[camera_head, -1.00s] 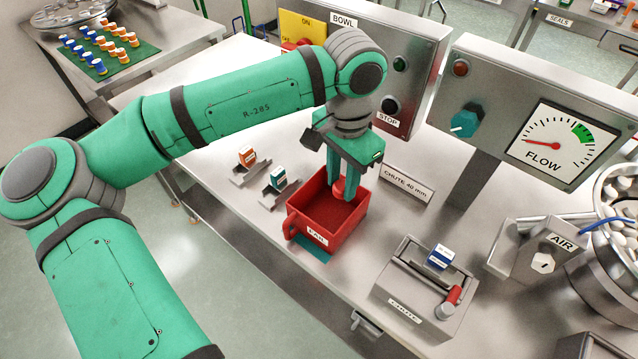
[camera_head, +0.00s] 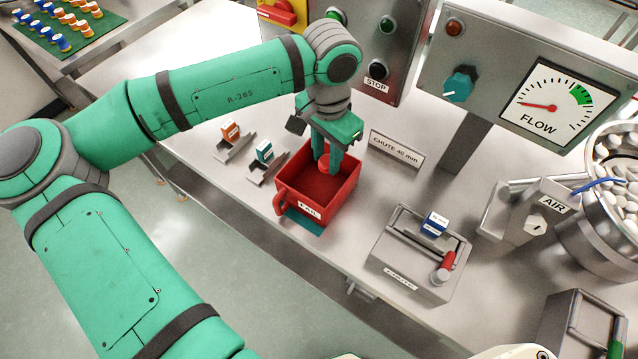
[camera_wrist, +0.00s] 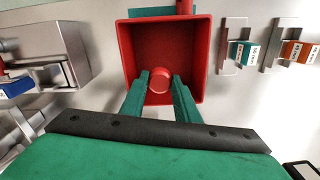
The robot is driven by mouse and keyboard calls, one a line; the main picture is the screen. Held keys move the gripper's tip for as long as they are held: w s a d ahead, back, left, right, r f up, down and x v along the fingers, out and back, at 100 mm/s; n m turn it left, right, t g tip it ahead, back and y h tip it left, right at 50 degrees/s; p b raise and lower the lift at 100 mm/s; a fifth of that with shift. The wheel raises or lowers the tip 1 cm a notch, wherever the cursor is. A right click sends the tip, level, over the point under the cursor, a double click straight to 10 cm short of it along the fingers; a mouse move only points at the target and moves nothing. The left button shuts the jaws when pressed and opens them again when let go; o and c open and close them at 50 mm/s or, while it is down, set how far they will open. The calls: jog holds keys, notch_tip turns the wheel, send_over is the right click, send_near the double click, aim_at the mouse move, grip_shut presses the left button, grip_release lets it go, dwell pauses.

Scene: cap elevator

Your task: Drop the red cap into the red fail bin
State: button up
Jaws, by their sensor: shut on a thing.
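The red fail bin (camera_head: 287,201) stands on the steel bench with its FAIL label facing front; it also shows in the wrist view (camera_wrist: 196,60). The red cap (camera_head: 324,165) is between my green fingers, over the back right part of the bin. In the wrist view the cap (camera_wrist: 160,80) shows round at the fingertips, above the bin floor. My gripper (camera_head: 329,160) points down and is shut on the cap. Its fingertips are at about rim height or slightly inside; the exact depth is hard to tell. The bin shows no other cap inside.
Two small holders with an orange box (camera_head: 231,130) and a teal box (camera_head: 264,152) stand left of the bin. The CHUTE 40 mm sign (camera_head: 397,149) stands close behind the gripper.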

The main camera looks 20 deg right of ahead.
jog(key=shift+a+f, duration=0.1)
jog(key=shift+a, duration=0.05)
jog(key=o, duration=1.1)
notch_tip(320, 180, up, 11)
jog(key=shift+f, duration=0.1)
jog(key=shift+s, duration=0.1)
